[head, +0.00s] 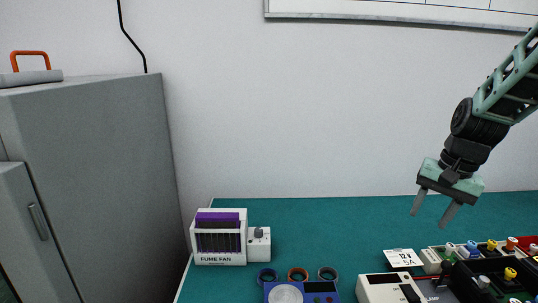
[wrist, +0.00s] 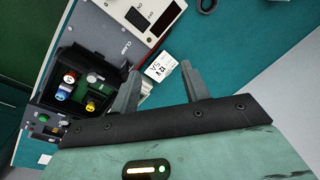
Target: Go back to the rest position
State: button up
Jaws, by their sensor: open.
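My gripper (head: 432,207) hangs in the air at the right of the head view, above the green bench top (head: 330,221). Its two fingers are apart with nothing between them. In the wrist view my gripper (wrist: 160,82) also shows open and empty. Beyond the fingers lies a white card (head: 403,258) with black print, which also shows in the wrist view (wrist: 160,67). The card lies on the bench and the gripper is clear of it.
A fume fan (head: 220,258) stands at the bench's left. In front are tape rolls (head: 297,274), a blue meter (head: 318,293), a white instrument (head: 384,289) and a black unit with coloured terminals (head: 490,279). A grey cabinet (head: 105,150) stands left. The bench's back middle is clear.

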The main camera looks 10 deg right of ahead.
jog(key=a+n, duration=0.5)
jog(key=a, duration=0.8)
jog(key=s+a+f+n+g, duration=0.1)
jog(key=s+a+f+n, duration=0.2)
jog(key=s+a+n, duration=0.9)
jog(key=s+a, duration=0.5)
jog(key=a, duration=0.2)
jog(key=shift+a+g+h, duration=0.25)
jog(key=shift+g+h, duration=0.05)
jog(key=shift+g, duration=0.1)
jog(key=shift+w, duration=0.1)
